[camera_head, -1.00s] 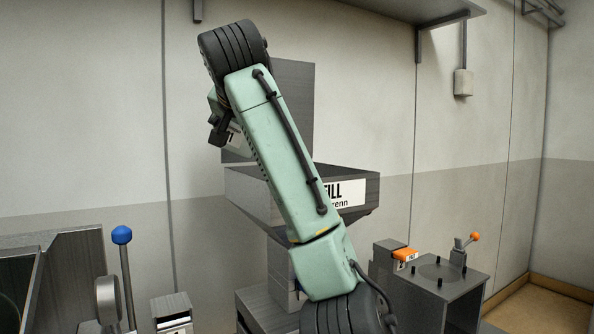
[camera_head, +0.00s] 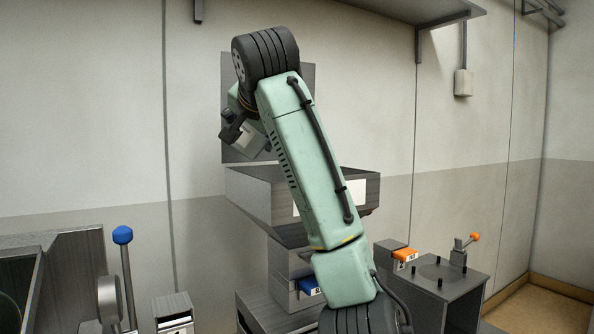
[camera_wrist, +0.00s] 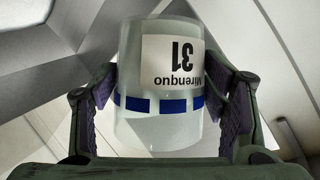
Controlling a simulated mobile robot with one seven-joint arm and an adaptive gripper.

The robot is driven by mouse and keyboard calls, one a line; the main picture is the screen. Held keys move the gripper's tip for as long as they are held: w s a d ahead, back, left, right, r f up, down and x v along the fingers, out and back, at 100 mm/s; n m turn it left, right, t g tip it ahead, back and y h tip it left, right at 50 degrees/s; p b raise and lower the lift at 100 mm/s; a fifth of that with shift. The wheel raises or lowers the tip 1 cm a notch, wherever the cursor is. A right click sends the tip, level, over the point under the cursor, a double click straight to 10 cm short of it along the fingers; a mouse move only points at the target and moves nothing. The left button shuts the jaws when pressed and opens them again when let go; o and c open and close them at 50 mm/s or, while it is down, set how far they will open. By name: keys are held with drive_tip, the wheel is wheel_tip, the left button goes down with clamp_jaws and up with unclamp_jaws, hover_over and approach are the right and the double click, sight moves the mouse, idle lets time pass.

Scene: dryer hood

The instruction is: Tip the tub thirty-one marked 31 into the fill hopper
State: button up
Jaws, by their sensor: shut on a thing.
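Tub thirty-one (camera_wrist: 160,125) is a pale, translucent cylinder with a band of blue dashes. Its white label reads "Mirenquo 31" and appears upside down in the wrist view. My gripper (camera_wrist: 161,88) is shut on it, one finger on each side. In the head view my gripper (camera_head: 238,128) is above the left part of the fill hopper, and my arm hides most of the tub. The fill hopper (camera_head: 248,192) is a wide grey metal bin with a tall back plate. My arm covers much of its front label. I cannot see the tub's contents.
A blue-knobbed lever (camera_head: 123,236) stands at the left beside a grey metal bin (camera_head: 85,245). A grey box with an orange-knobbed lever (camera_head: 473,237) and an orange part (camera_head: 405,255) stand at the right. A shelf (camera_head: 400,15) hangs above. A blue part (camera_head: 308,286) shows below the hopper.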

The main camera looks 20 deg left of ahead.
drive_tip(key=shift+w+d+f, duration=0.1)
drive_tip(key=shift+w+d, duration=0.05)
drive_tip(key=shift+w, duration=0.05)
drive_tip(key=shift+s+m, duration=0.15)
drive_tip(key=shift+m, duration=0.15)
drive_tip(key=shift+w+d+f, duration=0.1)
drive_tip(key=shift+w, duration=0.1)
drive_tip(key=shift+y, duration=0.4)
drive_tip(key=shift+s, duration=0.15)
drive_tip(key=shift+w+m, duration=0.2)
drive_tip(key=shift+m, duration=0.1)
